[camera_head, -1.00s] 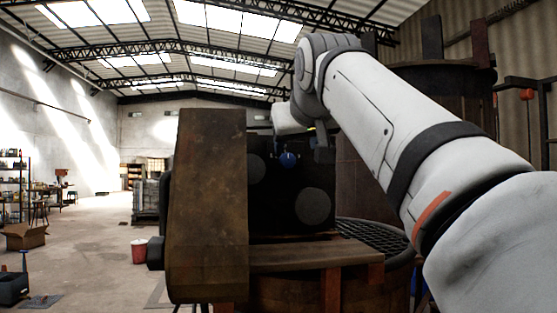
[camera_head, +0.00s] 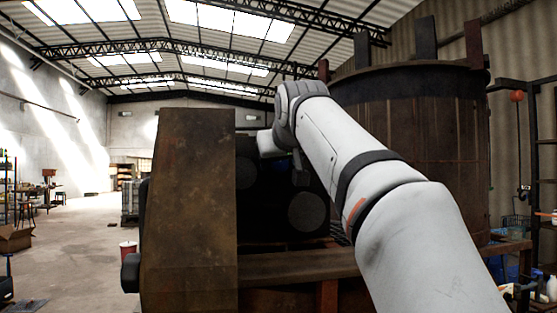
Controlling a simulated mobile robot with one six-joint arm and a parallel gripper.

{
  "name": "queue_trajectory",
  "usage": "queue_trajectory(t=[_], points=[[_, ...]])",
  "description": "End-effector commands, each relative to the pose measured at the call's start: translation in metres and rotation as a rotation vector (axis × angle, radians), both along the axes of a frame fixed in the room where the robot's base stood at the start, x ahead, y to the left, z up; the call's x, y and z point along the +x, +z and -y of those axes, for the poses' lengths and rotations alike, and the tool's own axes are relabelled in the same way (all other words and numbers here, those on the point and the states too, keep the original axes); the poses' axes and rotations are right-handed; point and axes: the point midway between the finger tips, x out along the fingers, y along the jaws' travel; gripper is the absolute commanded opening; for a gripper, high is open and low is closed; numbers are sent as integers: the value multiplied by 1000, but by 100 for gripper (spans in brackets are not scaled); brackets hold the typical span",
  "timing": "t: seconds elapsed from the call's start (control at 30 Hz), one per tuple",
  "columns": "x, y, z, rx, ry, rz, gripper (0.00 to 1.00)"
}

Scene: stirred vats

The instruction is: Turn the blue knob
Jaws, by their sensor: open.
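A dark panel (camera_head: 268,215) with large round grey discs stands behind a rusty brown plate, left of my arm. The blue knob is on this panel's upper part. It is dark and mostly hidden behind my wrist and gripper, so I cannot make out its angle. My gripper (camera_head: 299,168) hangs down in front of the panel's upper right, close to the knob's place. It is open, and only part of it shows. I cannot tell whether it touches the knob.
The rusty plate (camera_head: 188,210) rises tall to the left of the panel. A beam (camera_head: 290,264) runs below the panel. A big brown vat (camera_head: 415,140) stands behind my arm at right. A red bucket (camera_head: 128,248) is on the open floor at left.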

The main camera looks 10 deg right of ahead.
Motion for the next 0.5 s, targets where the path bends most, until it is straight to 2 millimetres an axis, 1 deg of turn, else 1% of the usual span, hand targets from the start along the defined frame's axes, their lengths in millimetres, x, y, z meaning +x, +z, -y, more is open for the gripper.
queue_trajectory(t=[0.13, 0.17, 0.5], points=[[0, 0, 0, 0, 0, 0, 56], [0, 0, 0, 0, 0, 0, 54], [0, 0, 1, 0, -1, -1, 27]])
